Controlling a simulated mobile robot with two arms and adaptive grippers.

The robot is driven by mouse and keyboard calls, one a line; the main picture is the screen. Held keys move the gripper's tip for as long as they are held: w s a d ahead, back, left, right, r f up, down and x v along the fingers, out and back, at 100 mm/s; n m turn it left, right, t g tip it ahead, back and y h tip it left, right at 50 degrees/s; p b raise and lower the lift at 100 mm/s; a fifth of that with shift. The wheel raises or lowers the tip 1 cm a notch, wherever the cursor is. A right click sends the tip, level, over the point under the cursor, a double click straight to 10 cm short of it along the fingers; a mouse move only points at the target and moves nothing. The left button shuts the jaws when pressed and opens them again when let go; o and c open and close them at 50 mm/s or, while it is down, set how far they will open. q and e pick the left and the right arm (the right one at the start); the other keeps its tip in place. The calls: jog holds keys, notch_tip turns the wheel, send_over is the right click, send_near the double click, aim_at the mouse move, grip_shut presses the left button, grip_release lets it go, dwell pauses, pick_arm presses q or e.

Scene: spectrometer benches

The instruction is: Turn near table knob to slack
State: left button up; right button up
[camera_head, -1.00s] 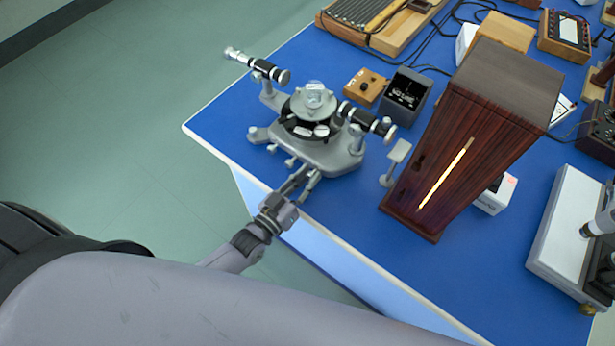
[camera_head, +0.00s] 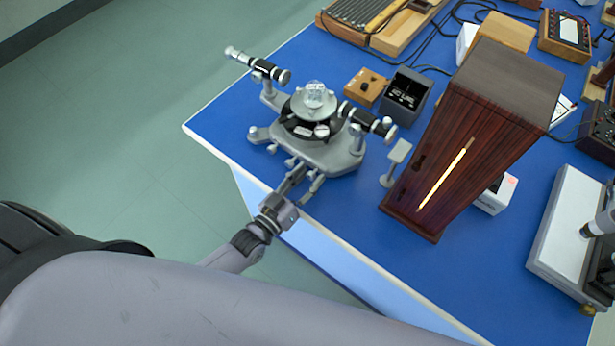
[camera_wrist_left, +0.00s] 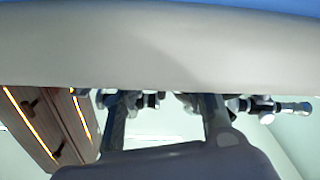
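The spectrometer (camera_head: 330,155) stands at the near left corner of the blue table, with a round central table (camera_head: 314,106) bearing a clear glass piece (camera_head: 316,88). Small grey knobs (camera_head: 272,148) stick out from its near side. Which one is the table knob, I cannot tell. My left gripper (camera_head: 305,177) is at the table edge, its fingers apart and pointing at the near-side knobs; contact with a knob is unclear.
A tall dark wooden box (camera_head: 475,130) with a lit slit stands to the right. A small wooden block (camera_head: 366,86) and a dark grey box (camera_head: 406,95) sit behind the spectrometer. A small grey stand (camera_head: 395,160) is close on its right. Floor lies open to the left.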

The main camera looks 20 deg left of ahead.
pick_arm(q)
jog(key=v, duration=1.2)
jog(key=s+a+f+g+y, duration=0.1)
jog(key=s+a+f+g, duration=0.1)
jog(key=f, duration=0.6)
jog(key=s+a+f+m+g+y, duration=0.1)
jog(key=s+f+g+y, duration=0.15)
jog(key=f, duration=0.55)
jog(key=s+a+f+g, duration=0.2)
jog(key=f+g, duration=0.1)
jog(key=f, duration=0.5)
jog(key=s+f+g+y, duration=0.1)
jog(key=s+f+g, duration=0.3)
jog(key=s+f, duration=0.3)
jog(key=s+a+f+g+y, duration=0.1)
jog(key=s+f+g, duration=0.3)
jog(key=s, duration=0.9)
notch_tip(320, 180, down, 3)
jog(key=shift+r+m+y, duration=0.1)
jog(key=shift+m+y, duration=0.2)
jog(key=shift+y, duration=0.05)
jog(key=shift+a+g, duration=0.1)
jog(key=shift+g, duration=0.15)
